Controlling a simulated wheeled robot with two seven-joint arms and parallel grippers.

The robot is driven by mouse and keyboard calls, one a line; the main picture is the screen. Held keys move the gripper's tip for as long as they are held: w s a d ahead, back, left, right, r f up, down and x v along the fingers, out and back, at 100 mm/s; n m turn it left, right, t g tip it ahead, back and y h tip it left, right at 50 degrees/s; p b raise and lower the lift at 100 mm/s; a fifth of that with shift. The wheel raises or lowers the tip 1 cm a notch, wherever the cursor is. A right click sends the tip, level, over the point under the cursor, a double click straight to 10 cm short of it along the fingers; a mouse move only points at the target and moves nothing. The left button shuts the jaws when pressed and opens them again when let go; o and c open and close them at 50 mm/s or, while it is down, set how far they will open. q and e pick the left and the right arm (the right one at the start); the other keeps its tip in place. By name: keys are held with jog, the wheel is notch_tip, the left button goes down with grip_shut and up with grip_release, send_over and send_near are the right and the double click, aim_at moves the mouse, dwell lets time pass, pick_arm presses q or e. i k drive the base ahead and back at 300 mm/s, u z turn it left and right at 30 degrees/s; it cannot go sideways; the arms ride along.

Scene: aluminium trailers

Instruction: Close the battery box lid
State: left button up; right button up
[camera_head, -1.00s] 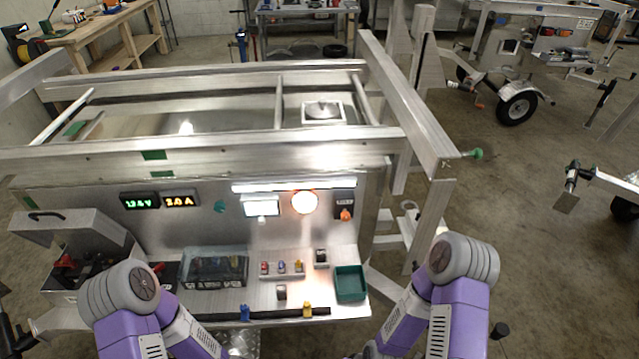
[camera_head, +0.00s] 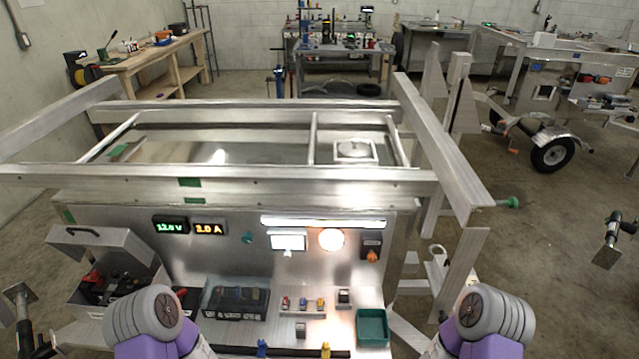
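The battery box (camera_head: 128,272) is a grey metal box at the lower left, beside the trailer's front panel. Its lid (camera_head: 92,243) stands raised and tilted open, with a dark handle on it. Red and black parts (camera_head: 100,288) show inside the box. My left arm comes up from the bottom just right of the box, and its rounded purple and grey link hides part of the box's right side. My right arm is at the lower right. Neither gripper shows in this view.
The trailer's panel carries two lit displays (camera_head: 189,226) and a round lamp (camera_head: 331,239). On the shelf are a clear-lidded fuse box (camera_head: 235,300), small coloured switches (camera_head: 303,304) and a green tray (camera_head: 373,327). Aluminium rails (camera_head: 220,176) run above. Open floor lies to the right.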

aim_at(73, 242)
jog(key=u, duration=3.1)
jog(key=i, duration=1.25)
jog(key=z, duration=3.05)
